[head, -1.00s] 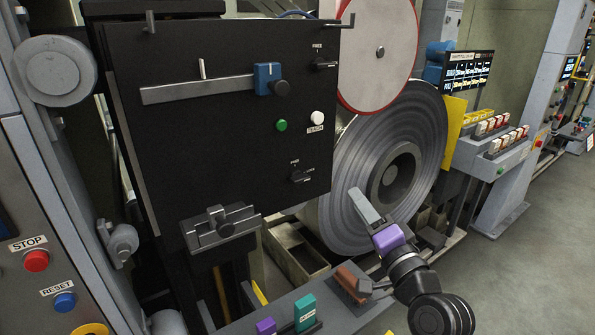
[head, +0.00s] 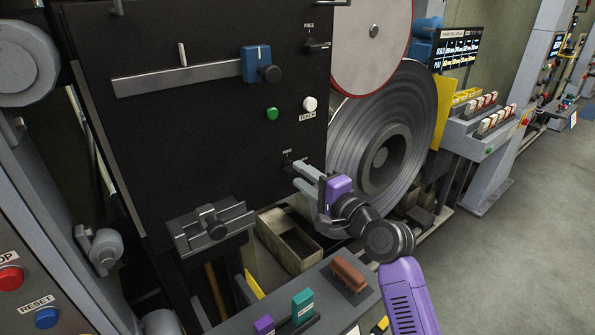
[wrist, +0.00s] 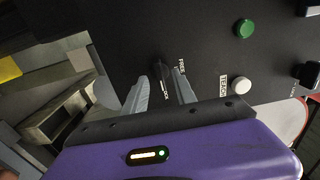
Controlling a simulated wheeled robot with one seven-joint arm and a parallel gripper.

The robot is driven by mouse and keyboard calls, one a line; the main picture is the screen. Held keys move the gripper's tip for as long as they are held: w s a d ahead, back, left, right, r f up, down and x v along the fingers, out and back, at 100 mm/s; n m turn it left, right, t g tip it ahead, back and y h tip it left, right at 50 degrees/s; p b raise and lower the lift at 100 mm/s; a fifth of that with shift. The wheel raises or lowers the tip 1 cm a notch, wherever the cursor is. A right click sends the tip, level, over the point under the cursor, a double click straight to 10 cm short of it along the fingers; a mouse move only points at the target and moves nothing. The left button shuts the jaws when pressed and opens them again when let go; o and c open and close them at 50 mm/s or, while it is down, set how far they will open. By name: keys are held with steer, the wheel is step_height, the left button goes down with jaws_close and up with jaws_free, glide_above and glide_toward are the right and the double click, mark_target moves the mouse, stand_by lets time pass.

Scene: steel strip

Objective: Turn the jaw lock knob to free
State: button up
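The black panel (head: 180,140) carries two small black selector knobs marked FREE. The lower knob (head: 290,165) is just beyond my fingertips; the upper knob (head: 313,45) is near the panel's top right. No label reading "jaw lock" is legible. In the wrist view, the lower knob (wrist: 161,74) sits between the finger ends, with FREE beside its upper right and another partly hidden label below. My gripper (head: 297,175) points left at the panel. Its two grey fingers are apart and empty; the wrist view shows the gripper (wrist: 160,82) open around the knob. Contact cannot be told.
A green button (head: 272,114) and a white TEACH button (head: 310,104) are above the lower knob. A blue slider (head: 255,64) runs on a grey bar. A grey clamp (head: 210,226) juts out lower left. A steel coil (head: 395,120) stands right, behind my arm.

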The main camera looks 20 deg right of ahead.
mark_target(292, 169)
steer(key=shift+x, duration=1.15)
jaws_close()
